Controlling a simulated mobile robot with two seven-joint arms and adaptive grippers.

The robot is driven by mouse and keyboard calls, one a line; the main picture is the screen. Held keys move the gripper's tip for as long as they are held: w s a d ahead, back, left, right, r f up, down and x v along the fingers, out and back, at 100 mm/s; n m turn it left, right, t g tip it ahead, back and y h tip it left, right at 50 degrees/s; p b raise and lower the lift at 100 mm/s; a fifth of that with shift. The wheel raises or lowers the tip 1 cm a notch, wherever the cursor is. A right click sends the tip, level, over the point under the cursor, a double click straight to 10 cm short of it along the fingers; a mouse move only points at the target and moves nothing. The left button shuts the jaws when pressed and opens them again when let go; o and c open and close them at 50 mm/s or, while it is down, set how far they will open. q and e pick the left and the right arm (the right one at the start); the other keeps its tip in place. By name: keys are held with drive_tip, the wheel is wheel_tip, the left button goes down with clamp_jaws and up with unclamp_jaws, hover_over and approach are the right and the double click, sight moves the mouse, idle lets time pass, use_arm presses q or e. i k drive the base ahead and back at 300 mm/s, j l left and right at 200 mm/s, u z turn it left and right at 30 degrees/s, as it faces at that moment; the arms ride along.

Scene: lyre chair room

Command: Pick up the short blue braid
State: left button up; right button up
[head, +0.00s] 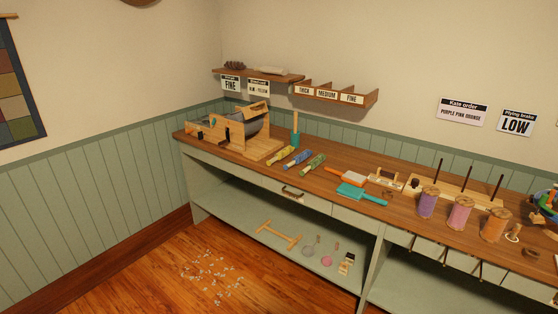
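A short blue braid (297,158) lies on the wooden top of the long workbench (345,155), in its left half. It lies between a yellow braid (281,154) on its left and a green braid (313,164) on its right, all at a similar slant. The three look close together but apart. Neither of my grippers shows in the head view.
A wooden drum machine (230,130) stands left of the braids. White scraps (212,272) litter the open floor.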

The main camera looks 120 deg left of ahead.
sight(302, 156)
drive_tip(key=k+l+u, duration=0.1)
drive_tip(key=u, duration=3.55)
